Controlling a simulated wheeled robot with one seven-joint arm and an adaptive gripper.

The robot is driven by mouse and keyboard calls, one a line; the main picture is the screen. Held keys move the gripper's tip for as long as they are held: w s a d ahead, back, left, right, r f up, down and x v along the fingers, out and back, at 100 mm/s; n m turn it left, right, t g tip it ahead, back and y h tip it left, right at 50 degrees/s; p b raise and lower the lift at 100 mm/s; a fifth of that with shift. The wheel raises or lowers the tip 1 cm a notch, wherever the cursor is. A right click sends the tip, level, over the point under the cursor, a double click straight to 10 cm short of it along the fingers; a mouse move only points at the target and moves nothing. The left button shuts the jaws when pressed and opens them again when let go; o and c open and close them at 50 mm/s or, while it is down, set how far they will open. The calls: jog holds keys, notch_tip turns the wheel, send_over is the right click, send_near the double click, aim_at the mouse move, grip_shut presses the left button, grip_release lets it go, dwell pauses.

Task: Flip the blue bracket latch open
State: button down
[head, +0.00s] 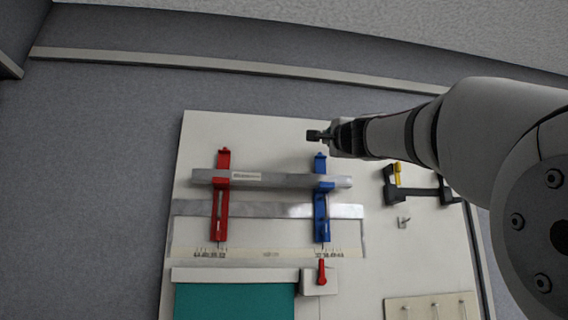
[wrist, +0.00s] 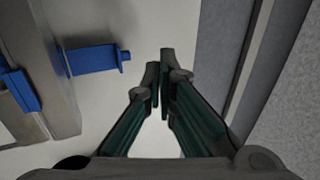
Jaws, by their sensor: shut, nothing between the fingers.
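The blue bracket latch (head: 321,205) stands on the white board at the right end of the metal bars. Its top tab lies just left of and below my gripper in the head view. In the wrist view the blue latch (wrist: 95,59) lies to the left, with its tab pointing toward my fingers and a gap between them. My gripper (head: 318,135) is shut and empty above the board's top edge area; its fingertips (wrist: 160,60) show close together in the wrist view. The gripper does not touch the latch in either view.
A red bracket (head: 222,195) stands to the left on the same metal bars (head: 270,180). A black holder with a yellow part (head: 397,178) and a small hook (head: 403,222) are at the right. A red lever (head: 322,270) and teal panel (head: 235,300) sit below.

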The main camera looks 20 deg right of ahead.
aim_at(321, 164)
jog(key=s+a, duration=0.2)
jog(key=s, duration=0.6)
jog(key=d+f+n+g+h+b, duration=0.1)
jog(key=d+f+n+h+b, duration=0.3)
jog(key=d+f+n+h, duration=0.3)
jog(key=a+f+n+t+y+b, duration=0.1)
jog(key=a+n+t+y, duration=0.45)
jog(key=n, duration=0.55)
jog(key=shift+g, duration=0.25)
jog(key=shift+w+d+r+p, duration=0.4)
jog(key=shift+w+r+p, duration=0.6)
jog(key=shift+w, duration=0.9)
jog(key=shift+w+d+r+p, duration=0.35)
jog(key=shift+w+r+p, duration=0.3)
jog(key=shift+w+r, duration=0.85)
jog(key=shift+w+d+r+p, duration=0.4)
jog(key=shift+w+r+p, duration=0.4)
jog(key=shift+w, duration=1.45)
